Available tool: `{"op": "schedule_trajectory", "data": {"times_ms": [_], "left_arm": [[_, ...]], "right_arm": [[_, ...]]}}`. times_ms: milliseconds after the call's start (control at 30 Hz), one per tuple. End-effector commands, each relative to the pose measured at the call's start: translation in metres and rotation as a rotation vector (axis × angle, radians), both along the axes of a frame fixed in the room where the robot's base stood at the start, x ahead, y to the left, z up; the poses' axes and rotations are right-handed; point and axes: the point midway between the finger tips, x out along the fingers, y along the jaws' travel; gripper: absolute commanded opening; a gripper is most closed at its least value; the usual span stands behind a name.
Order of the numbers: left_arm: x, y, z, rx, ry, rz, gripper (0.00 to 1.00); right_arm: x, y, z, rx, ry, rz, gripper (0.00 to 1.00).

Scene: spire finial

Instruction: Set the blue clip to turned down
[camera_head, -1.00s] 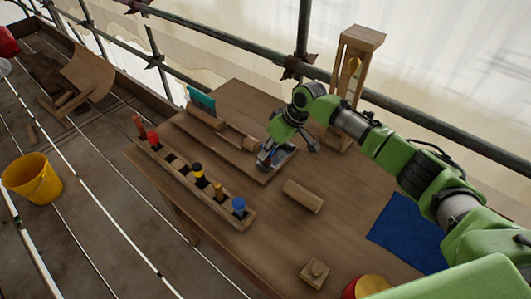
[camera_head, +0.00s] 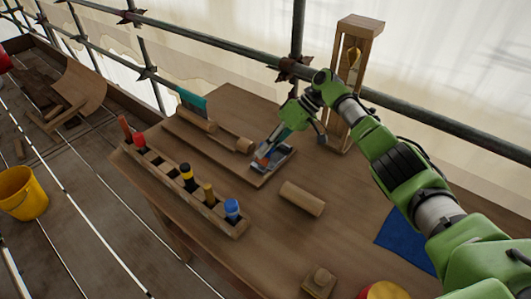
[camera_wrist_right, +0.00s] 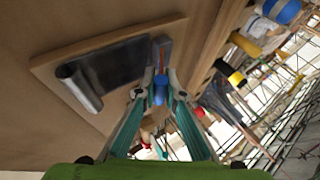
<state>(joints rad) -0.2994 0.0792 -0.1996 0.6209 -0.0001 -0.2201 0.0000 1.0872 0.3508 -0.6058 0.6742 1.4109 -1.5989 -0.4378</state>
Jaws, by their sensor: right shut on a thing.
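The blue clip (camera_wrist_right: 159,90) shows in the right wrist view as a small rounded blue piece with a thin red part beside it, at the end of a grey block. My right gripper (camera_wrist_right: 160,98) is shut on it, with a teal finger on each side. In the head view my right gripper (camera_head: 266,155) is low over the near end of a wooden board (camera_head: 222,149), at a grey fitting (camera_head: 284,158). The clip is mostly hidden there, so its exact angle is hard to tell. My left gripper is not in view.
A wooden rack (camera_head: 215,213) with several coloured handles stands along the table's left edge. A wooden cylinder (camera_head: 302,198) lies near the gripper. A tall wooden frame (camera_head: 344,110) stands behind my right arm. A blue mat (camera_head: 405,242) lies at right. Bare table lies around the cylinder.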

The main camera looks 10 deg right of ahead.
Motion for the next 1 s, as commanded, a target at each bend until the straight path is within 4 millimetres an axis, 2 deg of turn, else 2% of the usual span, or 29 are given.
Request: {"op": "schedule_trajectory", "data": {"times_ms": [267,300,333,367,667,767,867,1000], "left_arm": [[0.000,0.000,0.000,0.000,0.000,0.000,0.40],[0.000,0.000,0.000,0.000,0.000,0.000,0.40],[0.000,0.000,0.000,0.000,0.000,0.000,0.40],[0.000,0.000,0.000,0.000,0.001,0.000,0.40],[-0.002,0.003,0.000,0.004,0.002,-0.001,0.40],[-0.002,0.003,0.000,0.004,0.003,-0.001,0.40],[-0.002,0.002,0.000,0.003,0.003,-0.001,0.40],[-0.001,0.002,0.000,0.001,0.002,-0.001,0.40]], "right_arm": [[0.001,-0.001,0.001,-0.001,-0.001,-0.001,0.00],[0.001,-0.001,0.001,-0.002,-0.002,-0.002,0.17],[0.001,-0.001,0.001,-0.002,-0.002,-0.002,0.25],[0.001,-0.001,0.001,-0.002,-0.002,-0.002,0.27],[0.000,0.000,0.001,-0.002,-0.001,-0.001,0.27],[0.000,0.000,0.006,0.000,-0.002,0.001,0.27],[0.001,0.000,0.020,0.000,-0.005,0.001,0.27],[0.001,0.000,0.048,0.000,-0.006,0.001,0.27]]}}
